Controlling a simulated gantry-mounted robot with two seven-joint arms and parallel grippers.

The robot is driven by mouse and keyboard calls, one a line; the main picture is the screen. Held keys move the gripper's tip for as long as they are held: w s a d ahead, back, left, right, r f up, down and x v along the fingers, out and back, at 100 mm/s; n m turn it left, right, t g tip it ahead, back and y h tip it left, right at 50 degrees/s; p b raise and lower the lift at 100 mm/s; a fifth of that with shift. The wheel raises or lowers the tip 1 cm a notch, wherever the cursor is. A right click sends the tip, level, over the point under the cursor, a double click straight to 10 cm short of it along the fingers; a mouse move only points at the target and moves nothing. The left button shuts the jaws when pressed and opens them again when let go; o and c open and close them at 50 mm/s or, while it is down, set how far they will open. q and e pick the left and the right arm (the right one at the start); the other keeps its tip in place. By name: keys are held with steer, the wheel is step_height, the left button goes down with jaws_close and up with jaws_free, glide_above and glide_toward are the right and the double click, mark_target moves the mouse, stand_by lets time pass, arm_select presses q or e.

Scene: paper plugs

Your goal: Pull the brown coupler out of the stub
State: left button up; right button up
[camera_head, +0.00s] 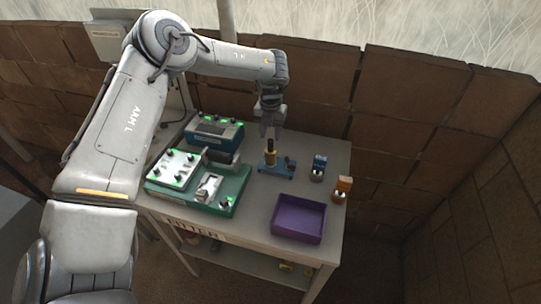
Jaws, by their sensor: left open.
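A brown block-shaped piece (345,183), which looks like the brown coupler, stands upright in a short grey metal stub (339,197) near the right edge of the table. My left gripper (271,134) is open and points down. It is above a small blue stand (286,168) that carries a brass-coloured cylinder (271,159) with a dark upright part on top. Whether the fingers touch that dark part is too small to tell. The left gripper is well to the left of the brown coupler. My right gripper is not in view.
A blue block on a grey base (319,164) stands just behind the brown coupler. A purple tray (299,239) is at the front right. Green, white and blue panels with lit lamps (230,190) fill the left side. A brick wall (420,130) stands behind the table.

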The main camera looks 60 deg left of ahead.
mark_target(270, 152)
arm_select(q)
steer(key=shift+f+b, duration=1.1)
steer(key=shift+f, duration=0.35)
jaws_close()
